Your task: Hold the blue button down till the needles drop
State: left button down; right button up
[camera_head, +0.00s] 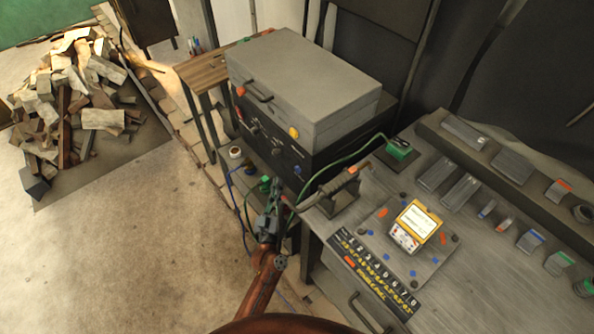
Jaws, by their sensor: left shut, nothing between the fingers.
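A small round blue button (297,170) shows on the lower right front of a black panel box (270,138). My left gripper (274,192) is shut and empty, below and to the left of the blue button, apart from it in the picture. Its depth to the panel is hard to tell. A yellow-framed meter (418,217) with a pale face stands on the right bench; its needles are too small to read. My right gripper is not in view.
A grey lidded case (303,82) sits on the black box. Green cables run close around my left gripper. A holder with a handled tool (337,190) stands just right of it, on the grey bench (455,262). A rubble pile (75,95) lies far left; the floor between is clear.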

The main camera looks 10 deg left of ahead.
aim_at(298, 170)
pick_arm(q)
jog(key=shift+w+d+b, duration=0.2)
jog(key=shift+w+d, duration=0.65)
jog(key=shift+w, duration=0.2)
jog(key=shift+w+d+b, duration=0.2)
jog(key=shift+w+d, duration=0.65)
jog(key=shift+w, duration=0.2)
jog(key=shift+w+d, duration=0.1)
jog(key=shift+w, duration=0.05)
jog(key=shift+w+d, duration=0.1)
jog(key=shift+w, duration=0.1)
jog(key=shift+w+d, duration=0.4)
dwell(3.5)
jog(key=shift+s+a, duration=0.1)
jog(key=shift+s+a+p, duration=0.5)
jog(key=shift+s, duration=0.15)
